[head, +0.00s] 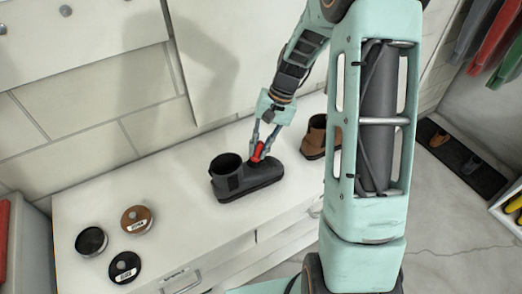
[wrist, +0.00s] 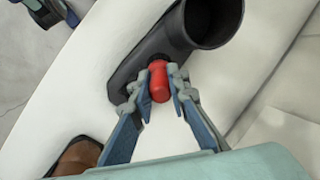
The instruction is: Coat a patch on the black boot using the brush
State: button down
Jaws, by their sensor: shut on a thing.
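The black boot (head: 236,183) stands upright on the white cabinet top, its opening to the left and its toe to the right. In the wrist view the boot (wrist: 178,32) lies just beyond the fingers. My gripper (head: 263,143) is over the boot's toe end. It is shut on the red handle of the brush (head: 258,152), and the brush (wrist: 160,82) shows between the fingertips in the wrist view. The brush's dark head is at the boot's upper; whether it touches I cannot tell.
A brown boot (head: 315,137) stands to the right, partly behind my arm. Round tins, one brown (head: 137,220), one open and dark (head: 91,241), and a black lid (head: 125,267), lie at the left of the white cabinet top (head: 190,238). A wall stands close behind.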

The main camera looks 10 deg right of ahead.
jog(key=shift+p+v, duration=0.45)
jog(key=shift+v, duration=0.7)
jog(key=shift+a+r+p, duration=0.15)
jog(key=shift+r+p, duration=1.25)
jog(key=shift+r, duration=0.75)
